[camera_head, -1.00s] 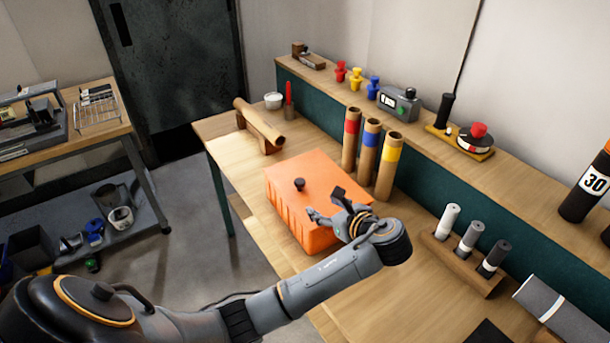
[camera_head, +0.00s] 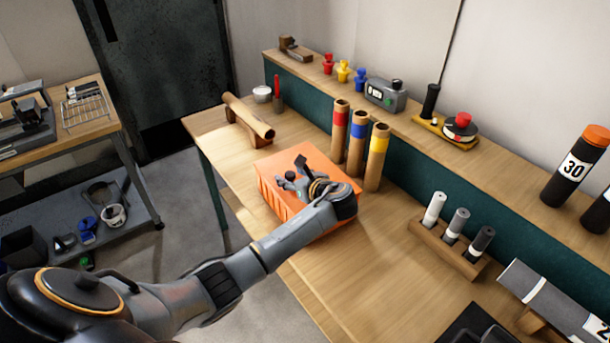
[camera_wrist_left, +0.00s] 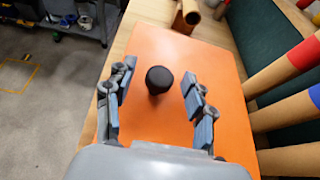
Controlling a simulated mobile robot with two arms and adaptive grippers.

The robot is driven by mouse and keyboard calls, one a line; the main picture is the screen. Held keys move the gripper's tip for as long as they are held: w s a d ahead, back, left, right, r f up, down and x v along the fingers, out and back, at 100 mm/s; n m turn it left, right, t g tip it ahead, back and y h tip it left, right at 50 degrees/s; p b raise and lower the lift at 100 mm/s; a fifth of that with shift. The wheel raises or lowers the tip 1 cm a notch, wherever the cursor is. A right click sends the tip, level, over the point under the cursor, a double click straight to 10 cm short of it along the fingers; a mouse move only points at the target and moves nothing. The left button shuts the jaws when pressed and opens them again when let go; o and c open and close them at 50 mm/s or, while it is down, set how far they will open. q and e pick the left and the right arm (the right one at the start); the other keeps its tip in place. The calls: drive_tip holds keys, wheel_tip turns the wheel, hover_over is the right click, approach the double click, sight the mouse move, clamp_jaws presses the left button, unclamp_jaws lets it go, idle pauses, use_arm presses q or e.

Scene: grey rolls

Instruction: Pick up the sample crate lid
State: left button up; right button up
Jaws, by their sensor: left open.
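The orange sample crate (camera_head: 270,198) sits on the wooden workbench. Its flat orange lid (camera_head: 318,162) is on top, and the lid also fills the middle of the left wrist view (camera_wrist_left: 150,48). A black round knob (camera_wrist_left: 159,79) stands up from the lid; in the head view my gripper hides it. My left gripper (camera_head: 290,178) is over the lid. In the wrist view its two fingers (camera_wrist_left: 157,97) are apart, one on each side of the knob, with gaps between them and it. My right gripper is not in view.
Three cardboard tubes with red, blue and yellow bands (camera_head: 358,142) stand close behind the crate. A tube on a wooden cradle (camera_head: 248,117) lies beyond it. A rack of small rolls (camera_head: 455,238) stands to the right. The bench between the rack and crate is clear.

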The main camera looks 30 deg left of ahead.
use_arm(q)
drive_tip(key=shift+w+a+f, duration=0.25)
drive_tip(key=shift+a+f, duration=0.1)
drive_tip(key=shift+a, duration=0.25)
drive_tip(key=shift+d+r, duration=0.1)
drive_tip(key=shift+d, duration=0.05)
drive_tip(key=shift+c, duration=1.3)
clamp_jaws()
